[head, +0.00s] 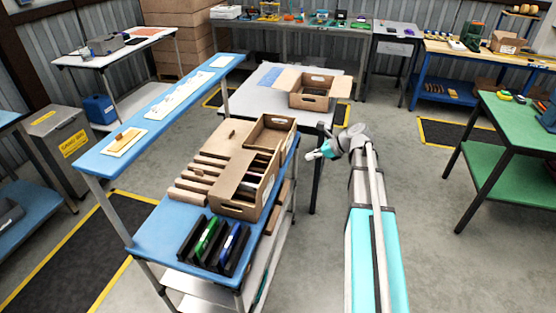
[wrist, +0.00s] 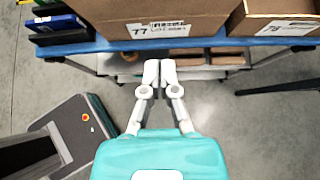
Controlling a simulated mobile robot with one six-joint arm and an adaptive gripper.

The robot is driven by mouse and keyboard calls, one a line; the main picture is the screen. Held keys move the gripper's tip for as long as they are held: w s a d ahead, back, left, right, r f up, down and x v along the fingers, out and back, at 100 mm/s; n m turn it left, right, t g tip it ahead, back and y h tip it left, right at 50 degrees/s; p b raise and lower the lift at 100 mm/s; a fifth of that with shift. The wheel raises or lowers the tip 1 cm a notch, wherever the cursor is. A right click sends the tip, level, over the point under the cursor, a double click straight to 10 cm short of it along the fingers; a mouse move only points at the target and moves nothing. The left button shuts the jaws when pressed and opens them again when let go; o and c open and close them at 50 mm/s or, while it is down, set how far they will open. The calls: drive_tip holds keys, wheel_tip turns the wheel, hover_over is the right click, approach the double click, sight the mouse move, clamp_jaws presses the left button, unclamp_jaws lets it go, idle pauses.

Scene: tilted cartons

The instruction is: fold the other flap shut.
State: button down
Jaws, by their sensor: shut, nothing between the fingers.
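A tan carton (head: 262,194) sits on the blue trolley top, tilted. A flat flap (head: 238,183) covers part of its top, and dark contents show through the uncovered part. In the wrist view its side (wrist: 160,14) bears a label reading 77. A second open carton (head: 272,137) stands behind it, labelled 78 in the wrist view (wrist: 270,22). My gripper (head: 309,156) is right of the cartons, apart from them. In the wrist view its fingertips (wrist: 159,73) are together and empty, below the label 77 side. The flaps' far edges are hidden there.
A black rack (head: 213,245) with green and blue items stands at the trolley's near end. Brown bars (head: 190,187) lie left of the carton. Another carton (head: 312,99) with spread flaps stands on the grey table (head: 248,104).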

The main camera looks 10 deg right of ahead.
drive_tip(key=shift+a+f, duration=0.1)
idle(0.3)
drive_tip(key=b, duration=0.6)
approach(272, 163)
drive_tip(key=a+f, duration=0.3)
drive_tip(key=f, duration=0.1)
drive_tip(key=shift+w+a+r+p, duration=0.1)
drive_tip(key=shift+w+a+p, duration=0.2)
drive_tip(key=shift+w+a, duration=0.7)
drive_tip(key=shift+w+a+r+p, duration=0.1)
drive_tip(key=shift+a+p, duration=0.2)
drive_tip(key=shift+a, duration=0.05)
